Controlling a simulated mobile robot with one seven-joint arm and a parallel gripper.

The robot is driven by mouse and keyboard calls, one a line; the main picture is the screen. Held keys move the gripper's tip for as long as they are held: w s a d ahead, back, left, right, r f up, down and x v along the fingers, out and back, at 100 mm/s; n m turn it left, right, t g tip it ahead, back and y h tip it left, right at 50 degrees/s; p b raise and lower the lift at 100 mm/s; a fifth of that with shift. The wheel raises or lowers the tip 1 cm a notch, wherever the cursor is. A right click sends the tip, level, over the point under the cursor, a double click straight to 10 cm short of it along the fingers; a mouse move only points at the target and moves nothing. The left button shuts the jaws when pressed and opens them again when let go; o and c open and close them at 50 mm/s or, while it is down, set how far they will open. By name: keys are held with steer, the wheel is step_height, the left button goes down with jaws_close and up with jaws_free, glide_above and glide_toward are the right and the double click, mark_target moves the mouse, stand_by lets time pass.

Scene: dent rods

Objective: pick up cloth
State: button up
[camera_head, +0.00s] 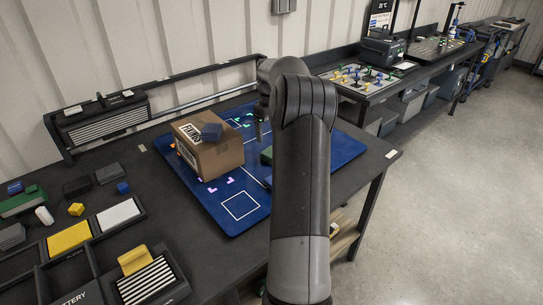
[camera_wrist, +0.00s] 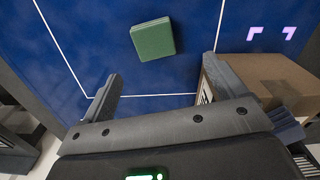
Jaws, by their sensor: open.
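A green, flat square piece (camera_wrist: 153,39), which looks like the folded cloth, lies on the blue mat inside a white outlined area. In the head view only part of the green piece (camera_head: 266,156) shows beside my arm. In the head view my arm hides much of the gripper.
The cardboard box (camera_head: 206,151) stands on the blue mat (camera_head: 226,215), close to my gripper's right finger in the wrist view. Trays with yellow, white and striped blocks (camera_head: 69,239) fill the bench's left side.

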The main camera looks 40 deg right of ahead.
steer(key=f, duration=0.6)
steer(key=shift+d, duration=0.25)
steer(key=f, duration=0.5)
steer(key=shift+w+d, duration=0.1)
steer(key=shift+d, duration=0.2)
steer(key=c, duration=1)
